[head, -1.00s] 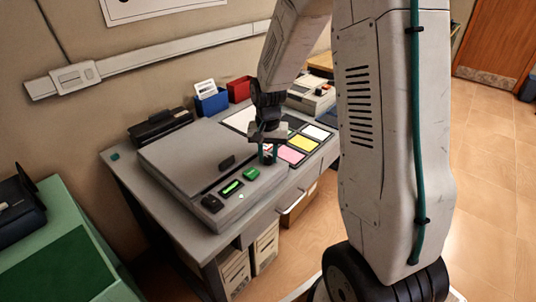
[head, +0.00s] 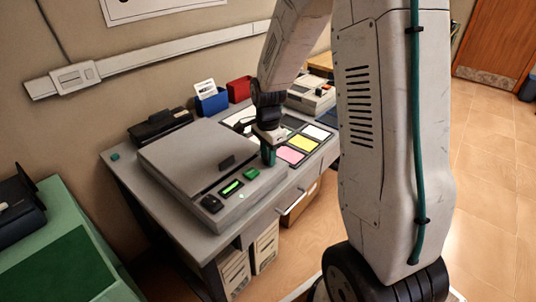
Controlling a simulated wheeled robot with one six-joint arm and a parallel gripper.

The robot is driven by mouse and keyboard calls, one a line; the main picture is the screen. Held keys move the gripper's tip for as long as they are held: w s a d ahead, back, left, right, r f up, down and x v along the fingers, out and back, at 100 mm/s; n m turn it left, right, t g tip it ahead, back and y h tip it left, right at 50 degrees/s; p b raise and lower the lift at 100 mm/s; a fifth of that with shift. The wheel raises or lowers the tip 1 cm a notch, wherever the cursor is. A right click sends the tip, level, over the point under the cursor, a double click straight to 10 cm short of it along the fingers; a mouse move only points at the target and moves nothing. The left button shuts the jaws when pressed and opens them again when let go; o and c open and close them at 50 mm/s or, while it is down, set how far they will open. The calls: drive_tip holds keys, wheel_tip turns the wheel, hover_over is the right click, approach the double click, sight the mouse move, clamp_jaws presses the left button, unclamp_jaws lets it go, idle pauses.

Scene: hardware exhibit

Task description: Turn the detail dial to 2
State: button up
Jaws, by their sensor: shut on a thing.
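A grey scanner-like machine (head: 180,158) sits on the desk, with a small panel along its front right edge. The panel carries a black knob (head: 212,203), a lit green display (head: 231,187) and a green button (head: 251,174). My gripper (head: 268,156) points down at the right end of this panel, beyond the green button. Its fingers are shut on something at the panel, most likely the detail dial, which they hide. The dial's marks and pointer cannot be read.
Coloured cards (head: 291,154) lie right of the machine. A blue box (head: 211,102) and a red box (head: 239,90) stand behind. A black device (head: 160,124) is at the back left, and another machine (head: 312,96) at the back right. A green table (head: 60,245) is at left.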

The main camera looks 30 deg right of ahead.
drive_tip(key=shift+m, duration=0.8)
drive_tip(key=o, duration=1)
wheel_tip(320, 180, up, 8)
drive_tip(key=shift+f, duration=0.1)
